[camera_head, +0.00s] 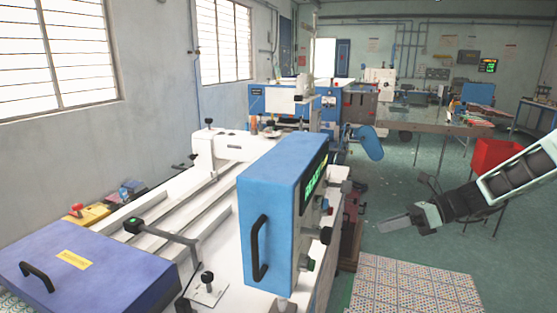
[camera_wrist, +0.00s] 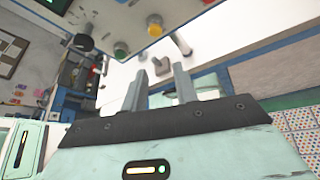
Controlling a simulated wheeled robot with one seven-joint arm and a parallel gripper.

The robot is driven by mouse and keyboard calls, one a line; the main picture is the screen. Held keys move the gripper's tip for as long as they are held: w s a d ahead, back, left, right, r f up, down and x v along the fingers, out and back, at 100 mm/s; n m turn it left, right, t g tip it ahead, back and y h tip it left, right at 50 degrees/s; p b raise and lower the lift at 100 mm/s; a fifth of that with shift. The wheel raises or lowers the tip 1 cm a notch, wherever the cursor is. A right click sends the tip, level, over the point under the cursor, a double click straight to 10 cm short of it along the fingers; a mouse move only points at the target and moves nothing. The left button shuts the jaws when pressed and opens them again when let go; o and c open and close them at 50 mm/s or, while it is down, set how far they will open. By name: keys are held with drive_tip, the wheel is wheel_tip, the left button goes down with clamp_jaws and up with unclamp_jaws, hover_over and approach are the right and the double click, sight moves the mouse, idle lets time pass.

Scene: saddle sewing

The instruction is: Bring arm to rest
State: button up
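My gripper (camera_head: 386,224) is at the right in the head view, in free air beside the sewing machine's blue control box (camera_head: 270,215). My arm comes in from the right edge and points left. In the wrist view, my gripper's two grey fingers (camera_wrist: 159,70) stand apart with nothing held between them. Beyond them are the control box's underside with green and yellow buttons (camera_wrist: 155,24) and the white machine side (camera_wrist: 220,45).
The white machine bed (camera_head: 210,205) and a purple-blue cover (camera_head: 90,270) fill the left. A red bin (camera_head: 495,158) stands behind my arm. A table (camera_head: 435,122) is farther back. Green floor and a patterned mat (camera_head: 415,285) lie below my gripper.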

drive_tip(key=s+f+n+g+h, duration=0.25)
drive_tip(key=s+n+h, duration=0.45)
drive_tip(key=s+n, duration=0.35)
drive_tip(key=s+d+r+n+t+h, duration=0.1)
drive_tip(key=s+d+r+n+h, duration=0.15)
drive_tip(key=s+n, duration=0.35)
drive_tip(key=s+d+r+n+t+h, duration=0.15)
drive_tip(key=s+n+h, duration=0.25)
drive_tip(key=n, duration=0.4)
drive_tip(key=s+a+r+n+g, duration=0.1)
drive_tip(key=s+a+n, duration=0.3)
drive_tip(key=s+a, duration=0.3)
drive_tip(key=s+a+n+g+b, duration=0.1)
drive_tip(key=s+a+n, duration=0.3)
drive_tip(key=s+a, duration=0.3)
drive_tip(key=a+y, duration=0.1)
drive_tip(key=a, duration=0.4)
drive_tip(key=shift+r, duration=0.4)
